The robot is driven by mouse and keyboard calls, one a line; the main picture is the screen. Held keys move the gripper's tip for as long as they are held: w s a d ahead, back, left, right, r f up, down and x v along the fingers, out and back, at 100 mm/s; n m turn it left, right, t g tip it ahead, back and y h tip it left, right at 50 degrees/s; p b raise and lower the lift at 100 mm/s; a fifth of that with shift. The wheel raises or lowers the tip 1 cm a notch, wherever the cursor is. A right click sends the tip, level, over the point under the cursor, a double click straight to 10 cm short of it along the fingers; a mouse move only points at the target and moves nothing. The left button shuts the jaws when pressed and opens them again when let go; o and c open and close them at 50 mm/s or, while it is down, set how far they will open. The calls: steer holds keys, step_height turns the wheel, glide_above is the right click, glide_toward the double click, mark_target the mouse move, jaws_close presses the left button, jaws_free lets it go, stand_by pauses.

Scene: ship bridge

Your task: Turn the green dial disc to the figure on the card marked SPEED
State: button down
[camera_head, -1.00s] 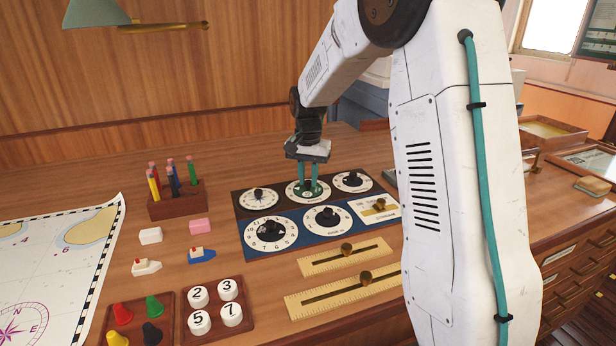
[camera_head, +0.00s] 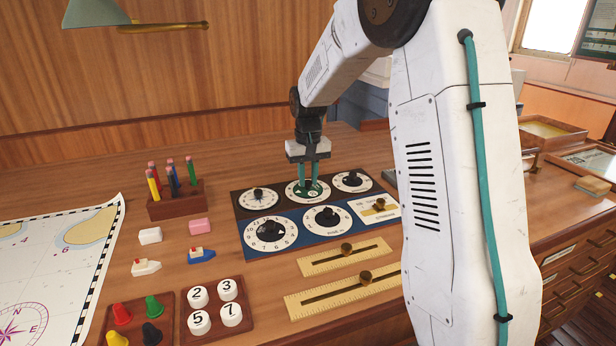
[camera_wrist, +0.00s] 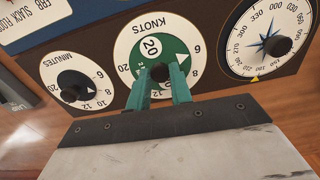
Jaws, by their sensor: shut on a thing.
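The green dial disc (camera_head: 313,186) is in the middle of the back row of dials. In the wrist view the green disc (camera_wrist: 176,46) sits in a white ring marked KNOTS (camera_wrist: 187,23). Its white patch reads 20, and a small white triangle shows near the black knob (camera_wrist: 160,73). My gripper (camera_head: 308,187) comes down from above, shut on that knob; its teal fingers hold it from both sides in the wrist view (camera_wrist: 161,84). The fingers partly hide the disc and the lower ring. I cannot make out a card marked SPEED.
A MINUTES dial (camera_wrist: 74,84) and a compass dial (camera_wrist: 266,40) flank it closely. Two larger dials (camera_head: 271,233) (camera_head: 327,218) and a slider card (camera_head: 376,209) lie in front. Wooden sliders (camera_head: 345,257), number pegs (camera_head: 199,322) and a pen block (camera_head: 177,204) stand nearby.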

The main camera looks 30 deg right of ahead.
mark_target(308, 182)
steer(key=shift+w+r, duration=0.1)
stand_by(0.3)
steer(key=c, duration=1.3)
jaws_free()
steer(key=shift+o, duration=0.2)
step_height(308, 182, up, 8)
steer(key=shift+f, duration=0.15)
steer(key=s+a+n, duration=0.1)
steer(key=s+a, duration=0.3)
steer(key=s, duration=0.8)
steer(key=s+a+r+t, duration=0.1)
steer(key=s+a, duration=0.3)
steer(key=s, duration=0.8)
steer(key=s+a+r+n, duration=0.1)
steer(key=s+a, duration=0.4)
steer(key=s, duration=0.7)
steer(key=shift+s+n, duration=0.25)
steer(key=shift+n, duration=0.05)
